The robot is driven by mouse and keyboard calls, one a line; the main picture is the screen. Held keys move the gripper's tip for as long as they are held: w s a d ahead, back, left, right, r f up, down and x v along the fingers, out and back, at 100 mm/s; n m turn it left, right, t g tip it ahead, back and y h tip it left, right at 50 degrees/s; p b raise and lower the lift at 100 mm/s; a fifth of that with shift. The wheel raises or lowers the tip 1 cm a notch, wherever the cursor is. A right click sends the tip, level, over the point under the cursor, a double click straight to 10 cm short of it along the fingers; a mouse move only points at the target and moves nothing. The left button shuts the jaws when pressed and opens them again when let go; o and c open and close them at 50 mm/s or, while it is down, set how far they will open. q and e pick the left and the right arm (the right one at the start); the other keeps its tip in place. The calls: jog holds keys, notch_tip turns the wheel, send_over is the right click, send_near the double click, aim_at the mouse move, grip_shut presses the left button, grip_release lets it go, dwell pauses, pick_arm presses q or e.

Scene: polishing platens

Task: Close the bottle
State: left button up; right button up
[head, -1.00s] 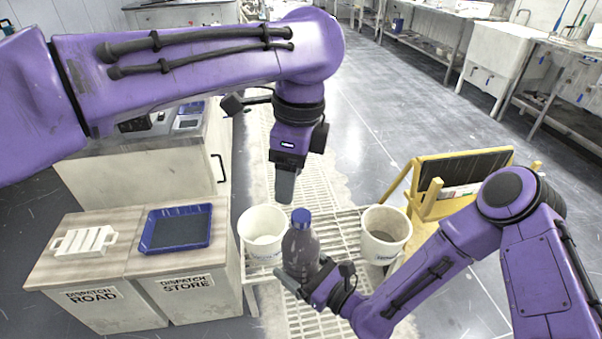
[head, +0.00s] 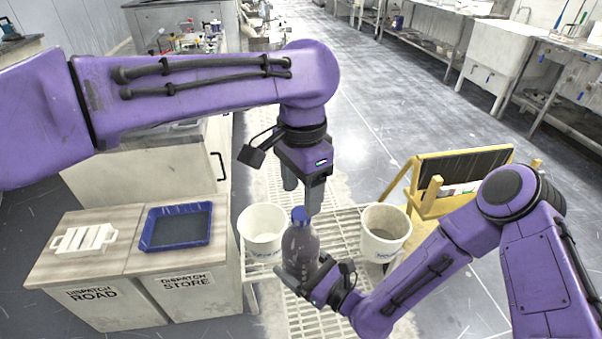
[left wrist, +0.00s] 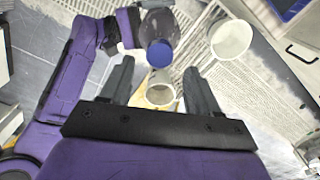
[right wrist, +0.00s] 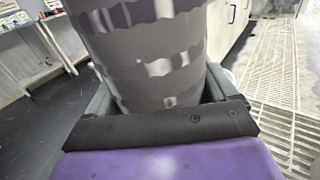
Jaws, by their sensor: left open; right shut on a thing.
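A dark grey bottle (head: 300,250) stands upright with a blue cap (head: 300,214) on its top. My right gripper (head: 305,284) is shut on the bottle's lower body; the bottle fills the right wrist view (right wrist: 150,60). My left gripper (head: 303,195) points down just above and behind the cap, open and empty. In the left wrist view the blue cap (left wrist: 159,54) shows beyond and between the two spread fingers, apart from them. Whether the cap is seated tight on the neck cannot be told.
Two white buckets, left (head: 263,228) and right (head: 385,232), stand on the slatted rack (head: 341,232) behind the bottle. A blue tray (head: 176,228) and a white slotted rack (head: 85,239) sit on the dispatch cabinets at left. A yellow stand (head: 430,198) is at right.

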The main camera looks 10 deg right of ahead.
aim_at(301, 212)
pick_arm(q)
jog(key=shift+f, duration=2.25)
grip_shut()
jog(key=shift+o, duration=0.4)
grip_release()
notch_tip(301, 212, up, 12)
